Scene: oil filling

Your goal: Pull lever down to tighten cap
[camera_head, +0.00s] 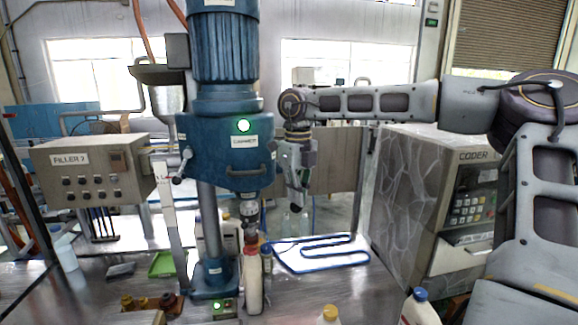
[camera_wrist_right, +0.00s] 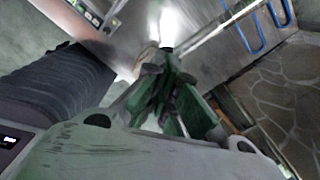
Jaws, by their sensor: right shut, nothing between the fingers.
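The blue capper (camera_head: 225,150) stands at centre in the head view, with a green light on its front. A cream bottle (camera_head: 253,288) with a reddish top stands upright under the capper's chuck (camera_head: 249,208). My right gripper (camera_head: 298,206) hangs just right of the capper head, pointing down, shut and empty. Its closed fingers (camera_wrist_right: 168,85) also show in the right wrist view. My left gripper is not in view.
A grey FILLER control box (camera_head: 92,170) stands left and a stone-patterned CODER cabinet (camera_head: 425,205) right. A blue-edged track (camera_head: 325,255) lies on the bench behind the bottle. Other bottles, one yellow-capped (camera_head: 328,315) and one blue-capped (camera_head: 420,308), stand at the front edge.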

